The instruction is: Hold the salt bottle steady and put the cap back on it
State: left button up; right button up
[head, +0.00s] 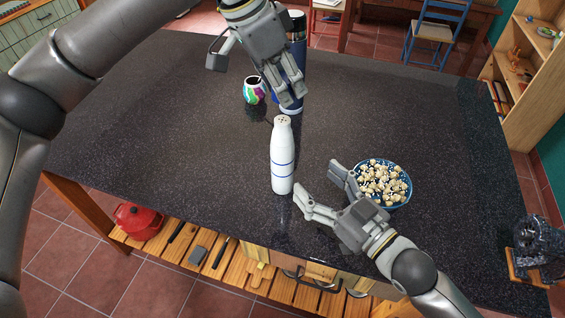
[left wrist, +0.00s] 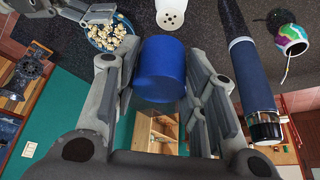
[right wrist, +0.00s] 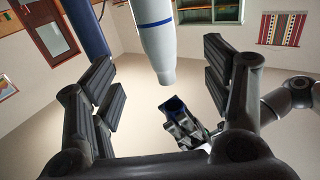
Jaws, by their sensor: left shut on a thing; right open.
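The salt bottle (head: 282,158) is white with thin blue bands and stands upright near the front middle of the dark table. Its top with holes (left wrist: 171,14) is bare. My left gripper (head: 294,96) is above and behind the bottle in the head view, shut on the blue cap (left wrist: 162,70). The cap is apart from the bottle and mostly hidden by the fingers in the head view. My right gripper (head: 322,184) is open and empty, low to the right of the bottle. In the right wrist view the bottle (right wrist: 155,38) appears beyond the open fingers.
A tall dark blue bottle (head: 298,57) stands close behind my left gripper, beside a small colourful pot (head: 255,90). A bowl of popcorn (head: 384,182) sits just right of my right gripper. The table left of the salt bottle is clear.

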aim_at(290, 156)
pick_arm(q)
jog(key=shift+w+f, duration=0.2)
jog(key=shift+w, duration=0.15)
pick_arm(e)
jog(key=x, duration=1.1)
jog(key=shift+w+a+f, duration=0.15)
jog(key=shift+w, duration=0.25)
pick_arm(q)
jog(key=shift+s, duration=0.1)
pick_arm(e)
jog(key=shift+w+a, duration=0.2)
jog(key=c, duration=1.6)
pick_arm(q)
jog(key=shift+f, duration=2.55)
pick_arm(e)
jog(key=shift+o, duration=0.2)
pick_arm(q)
jog(key=shift+f, duration=0.85)
jog(key=shift+f, duration=0.6)
pick_arm(e)
grip_shut()
